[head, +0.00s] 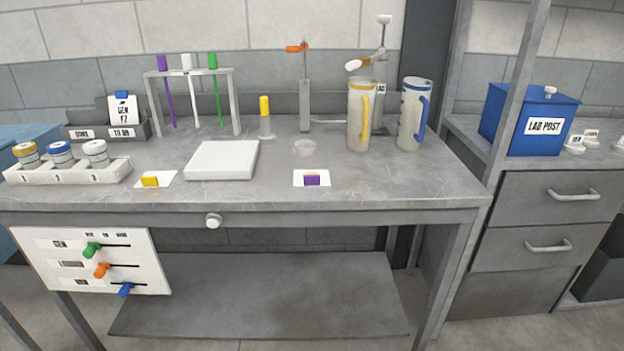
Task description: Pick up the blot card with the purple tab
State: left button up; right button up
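The blot card with the purple tab (312,180) lies flat on the grey bench top near its front edge, right of the middle. Its white card shows around the purple block. A similar white card with a yellow tab (150,181) lies to the left, also near the front edge. Neither of my grippers is in the head view.
A white square pad (222,160) lies between the two cards. Two jugs, with yellow (360,115) and blue (413,115) handles, stand behind right. Bench space right of the card is clear.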

aim_at(318, 178)
jog(key=z, duration=1.9)
jog(key=i, duration=1)
jog(key=u, duration=1.95)
